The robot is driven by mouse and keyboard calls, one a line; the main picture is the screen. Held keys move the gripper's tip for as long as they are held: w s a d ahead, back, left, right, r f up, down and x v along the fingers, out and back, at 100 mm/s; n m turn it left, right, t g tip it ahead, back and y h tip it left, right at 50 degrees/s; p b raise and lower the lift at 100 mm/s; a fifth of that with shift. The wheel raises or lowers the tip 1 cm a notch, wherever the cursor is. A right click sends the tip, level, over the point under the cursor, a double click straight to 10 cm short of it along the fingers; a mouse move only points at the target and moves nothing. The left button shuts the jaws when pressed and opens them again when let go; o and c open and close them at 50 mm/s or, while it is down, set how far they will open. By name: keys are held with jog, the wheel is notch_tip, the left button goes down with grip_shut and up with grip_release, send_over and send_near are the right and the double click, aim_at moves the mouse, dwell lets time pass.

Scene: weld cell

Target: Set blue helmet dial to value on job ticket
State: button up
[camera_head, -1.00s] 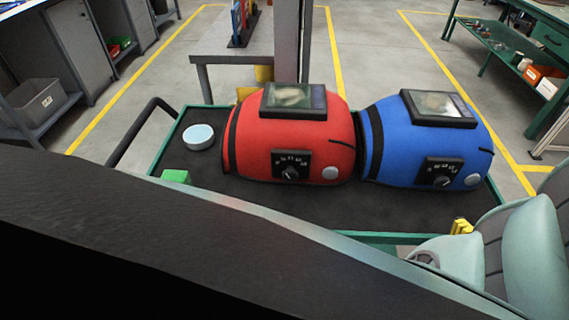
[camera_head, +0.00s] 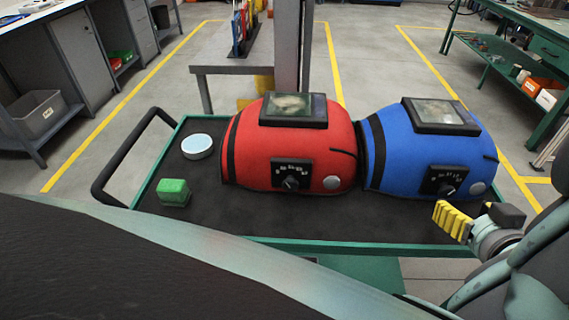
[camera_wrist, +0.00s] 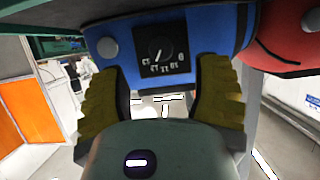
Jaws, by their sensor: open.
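The blue helmet (camera_head: 408,148) lies at the right on a dark cart top, with a dark visor on top. Its black dial panel (camera_head: 442,181) faces the near side, with a knob and small numbers. In the wrist view the helmet's dial (camera_wrist: 160,50) appears upside down, between and beyond my fingertips. The numbers are too small to read surely. My gripper (camera_head: 455,220) has yellow ribbed fingers and is in front of the panel, at the cart's near right. In the wrist view my gripper (camera_wrist: 160,78) is open and empty, apart from the knob. No job ticket is recognisable.
A red helmet (camera_head: 250,160) with a similar dial stands left of the blue one, close against it. A green block (camera_head: 173,192) and a round pale-topped tin (camera_head: 196,146) are on the cart's left. The cart's green near rim (camera_head: 330,247) runs below my gripper.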

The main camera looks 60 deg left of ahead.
aim_at(448, 195)
jog(key=shift+x, duration=2.65)
jog(key=shift+w+a, duration=0.25)
jog(key=shift+a, duration=0.15)
jog(key=shift+f, duration=0.1)
jog(key=shift+d, duration=0.1)
grip_shut()
